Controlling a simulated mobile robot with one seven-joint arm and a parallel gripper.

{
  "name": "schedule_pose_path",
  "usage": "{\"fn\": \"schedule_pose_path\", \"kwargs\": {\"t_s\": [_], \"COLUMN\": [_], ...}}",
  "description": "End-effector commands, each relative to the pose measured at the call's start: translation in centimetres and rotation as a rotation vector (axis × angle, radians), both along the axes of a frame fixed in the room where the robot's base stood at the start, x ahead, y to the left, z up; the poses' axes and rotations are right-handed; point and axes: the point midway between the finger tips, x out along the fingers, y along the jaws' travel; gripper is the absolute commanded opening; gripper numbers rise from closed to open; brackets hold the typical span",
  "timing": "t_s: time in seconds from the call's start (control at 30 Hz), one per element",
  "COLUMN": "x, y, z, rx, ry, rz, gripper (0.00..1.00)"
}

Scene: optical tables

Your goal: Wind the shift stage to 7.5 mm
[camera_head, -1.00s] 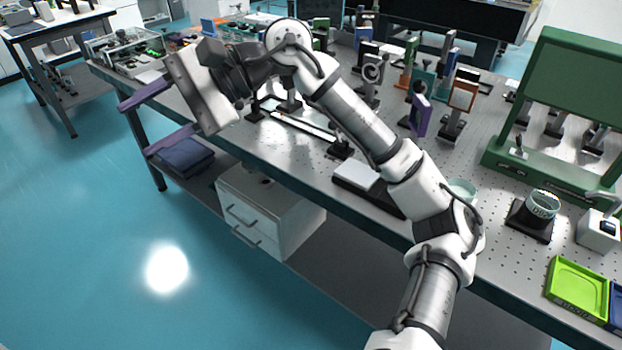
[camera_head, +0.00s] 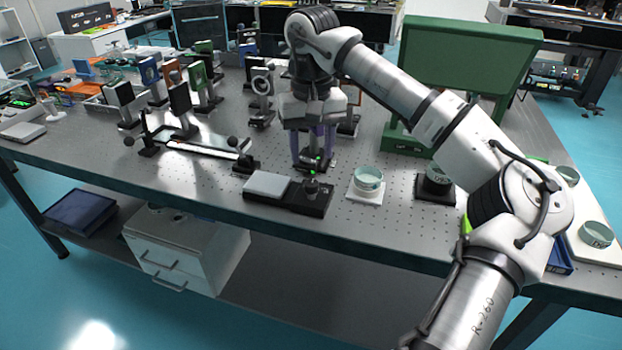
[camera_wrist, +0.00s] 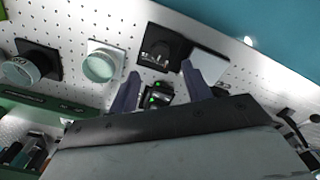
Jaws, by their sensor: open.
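The shift stage (camera_head: 262,202) is a long black base near the table's front edge, with a pale flat plate (camera_head: 268,184) on its left part. A dark upright knob (camera_head: 313,187) stands at its right end. In the wrist view the stage (camera_wrist: 176,41) lies just beyond the fingertips, with its pale plate (camera_wrist: 203,65) at the right. A small black readout (camera_wrist: 157,97) with green lights sits behind the stage; its figures are too small to read. My gripper (camera_head: 313,160) points down above and behind the knob, purple fingers apart. In the wrist view my gripper (camera_wrist: 160,68) is open and empty.
Right of the stage, a pale green ring-shaped part (camera_head: 369,178) sits on a white pad, and another (camera_head: 437,178) on a black base. A green frame (camera_head: 470,65) stands behind. A rail (camera_head: 205,150) and several optic mounts stand to the left.

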Motion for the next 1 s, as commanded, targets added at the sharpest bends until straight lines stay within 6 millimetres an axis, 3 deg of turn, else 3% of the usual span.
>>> {"fn": "schedule_pose_path", "kwargs": {"t_s": [0.2,0.4,0.8,1.0], "x": [0.0,0.0,0.0,0.0], "y": [0.0,0.1,0.1,0.1], "z": [-4.5,-7.0,-7.9,-7.8], "rx": [0.002,0.003,0.002,0.002], "ry": [0.003,0.001,0.0,0.0], "rz": [0.001,0.0,0.0,0.0], "gripper": [0.49,0.49,0.49,0.24]}}
